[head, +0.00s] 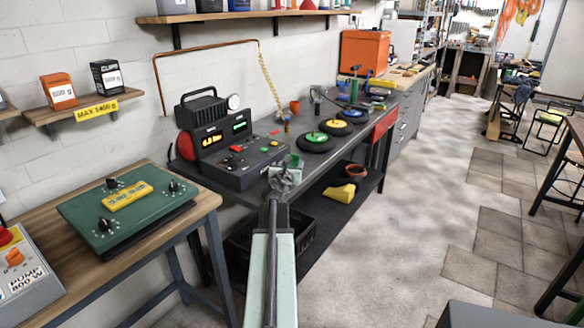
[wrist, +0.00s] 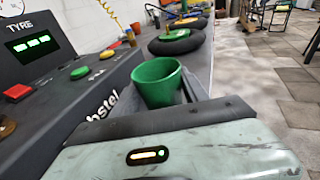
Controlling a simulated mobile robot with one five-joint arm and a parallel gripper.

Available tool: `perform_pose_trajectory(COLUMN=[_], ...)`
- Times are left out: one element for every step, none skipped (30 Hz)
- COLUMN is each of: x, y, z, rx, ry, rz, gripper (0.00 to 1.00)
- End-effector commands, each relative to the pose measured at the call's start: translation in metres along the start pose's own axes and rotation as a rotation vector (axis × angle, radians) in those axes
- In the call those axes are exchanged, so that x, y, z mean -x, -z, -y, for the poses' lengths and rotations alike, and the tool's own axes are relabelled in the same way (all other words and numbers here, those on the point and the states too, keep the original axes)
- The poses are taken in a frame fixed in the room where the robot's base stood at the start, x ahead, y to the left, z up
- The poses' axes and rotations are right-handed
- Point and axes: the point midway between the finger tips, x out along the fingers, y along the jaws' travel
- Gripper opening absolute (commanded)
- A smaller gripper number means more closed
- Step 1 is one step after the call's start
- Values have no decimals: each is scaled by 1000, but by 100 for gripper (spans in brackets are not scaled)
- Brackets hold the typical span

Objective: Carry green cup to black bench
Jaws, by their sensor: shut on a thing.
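The green cup (wrist: 157,84) is upright between the jaws in the wrist view, its open rim showing. My gripper (head: 284,172) is shut on it; in the head view only a bit of the cup shows green (head: 294,160) behind the jaws. The black bench (head: 339,152) runs along the wall away from me, and the gripper is at its near front edge, beside the console. I cannot tell whether the cup touches the bench top. The cup's lower part is hidden.
A dark console (head: 238,150) with buttons and a green display stands on the bench, left of my gripper. Several dark wheels with coloured hubs (head: 317,138) lie farther along. A wooden table (head: 200,207) with a green panel stands at left. Floor to the right (head: 410,200) is clear.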

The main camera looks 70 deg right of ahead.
Motion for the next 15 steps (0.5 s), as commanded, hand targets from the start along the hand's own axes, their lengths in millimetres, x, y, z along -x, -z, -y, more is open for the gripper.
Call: perform_pose_trajectory(x=[0,0,0,0,0,0,0,0,0,0,0,0,0,0,0], y=[2,1,1,1,1,1,1,1,1,1,1,0,0,-2,-5], z=[0,0,0,0,0,0,1,1,1,1,1,1,1,1,1], rx=[0,0,0,0,0,0,0,0,0,0,0,0,0,0,0], ry=[0,0,0,0,0,1,1,1,1,1,1,1,1,1,1], rz=[0,0,0,0,0,0,0,0,0,0,0,0,0,0,0], gripper=[55,63,74,74,74,74,74,74,74,74,74,74,74,74,74])
